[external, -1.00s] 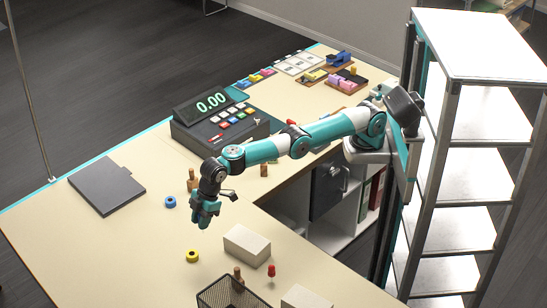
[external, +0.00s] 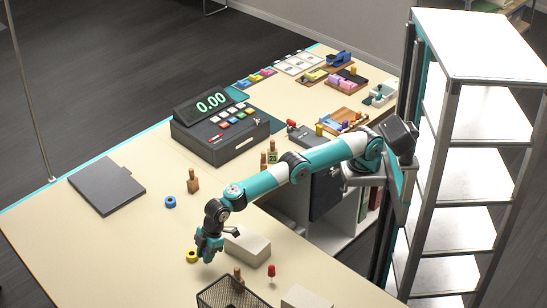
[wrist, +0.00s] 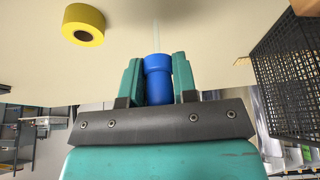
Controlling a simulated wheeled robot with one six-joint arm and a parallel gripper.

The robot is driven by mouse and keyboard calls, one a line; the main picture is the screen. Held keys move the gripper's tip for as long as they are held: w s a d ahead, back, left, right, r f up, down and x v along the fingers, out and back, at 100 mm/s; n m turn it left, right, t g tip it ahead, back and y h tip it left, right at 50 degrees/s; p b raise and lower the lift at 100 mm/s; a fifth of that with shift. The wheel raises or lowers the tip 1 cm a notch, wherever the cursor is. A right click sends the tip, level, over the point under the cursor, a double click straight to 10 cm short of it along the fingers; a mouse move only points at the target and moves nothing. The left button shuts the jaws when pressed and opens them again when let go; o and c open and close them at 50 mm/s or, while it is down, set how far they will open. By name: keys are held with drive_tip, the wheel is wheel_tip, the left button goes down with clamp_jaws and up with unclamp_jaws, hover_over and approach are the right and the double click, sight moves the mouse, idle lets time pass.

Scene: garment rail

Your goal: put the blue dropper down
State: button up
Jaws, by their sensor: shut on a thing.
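My gripper (external: 208,254) is low over the front part of the counter, beside the yellow tape roll. In the wrist view my gripper (wrist: 158,82) is shut on the blue dropper (wrist: 158,72), with one teal finger on each side of its blue bulb. A thin clear tip extends from the bulb against the pale counter. In the external view the dropper is too small or hidden to make out. I cannot tell whether its tip touches the counter.
The yellow tape roll (external: 191,256) stands just left of my gripper; it shows in the wrist view too (wrist: 83,25). A pale box (external: 247,246) is close on the right. A blue tape roll (external: 170,202) lies behind.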

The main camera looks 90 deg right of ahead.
drive_tip(key=shift+f, duration=1.25)
drive_tip(key=shift+f, duration=0.25)
drive_tip(key=o, duration=0.9)
drive_tip(key=shift+r, duration=0.1)
